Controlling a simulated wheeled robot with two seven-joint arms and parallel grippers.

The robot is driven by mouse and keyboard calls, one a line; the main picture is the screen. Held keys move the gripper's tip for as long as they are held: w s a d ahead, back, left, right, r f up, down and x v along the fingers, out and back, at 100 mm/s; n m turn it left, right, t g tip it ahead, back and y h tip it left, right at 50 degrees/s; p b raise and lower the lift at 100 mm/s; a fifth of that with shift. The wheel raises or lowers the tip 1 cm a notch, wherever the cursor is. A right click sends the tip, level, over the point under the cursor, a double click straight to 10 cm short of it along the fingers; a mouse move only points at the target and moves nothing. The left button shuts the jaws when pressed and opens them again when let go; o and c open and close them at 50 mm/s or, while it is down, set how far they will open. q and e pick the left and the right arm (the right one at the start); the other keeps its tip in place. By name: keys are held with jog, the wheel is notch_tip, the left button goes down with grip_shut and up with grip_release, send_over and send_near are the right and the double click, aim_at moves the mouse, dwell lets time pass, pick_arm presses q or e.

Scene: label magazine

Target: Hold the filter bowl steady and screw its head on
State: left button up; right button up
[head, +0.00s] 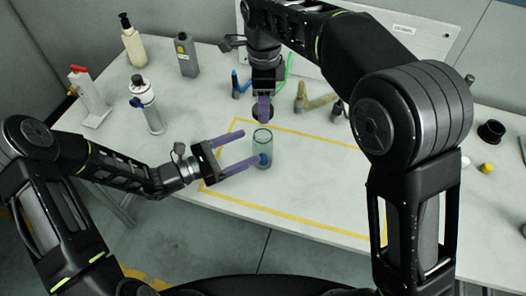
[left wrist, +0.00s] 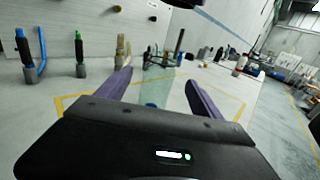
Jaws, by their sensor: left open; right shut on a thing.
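The filter bowl (head: 262,143) is a clear greenish cylinder with something blue low inside. It stands upright on the table within a yellow taped outline. My left gripper (head: 251,148) is open, its purple fingers pointing at the bowl from the left, with the lower fingertip close to its side. In the left wrist view, the bowl (left wrist: 156,84) appears between the spread fingers; I cannot tell whether either touches it. My right gripper (head: 264,117) is shut on a dark round piece, seemingly the filter head (head: 254,112), just above and behind the bowl. The fingers partly hide that piece.
A pump bottle (head: 134,46), a grey bottle (head: 188,58), a white-and-blue bottle (head: 153,116) and a red-handled white stand (head: 92,103) are at the left. Tools (head: 318,102) stand behind. A black cup (head: 490,132) is far right. The taped area right of the bowl is clear.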

aim_at(254, 144)
pick_arm(q)
jog(key=x, duration=0.6)
jog(key=shift+w+d, duration=0.1)
jog(key=shift+d, duration=0.05)
jog(key=shift+c, duration=0.5)
grip_shut()
dwell(0.4)
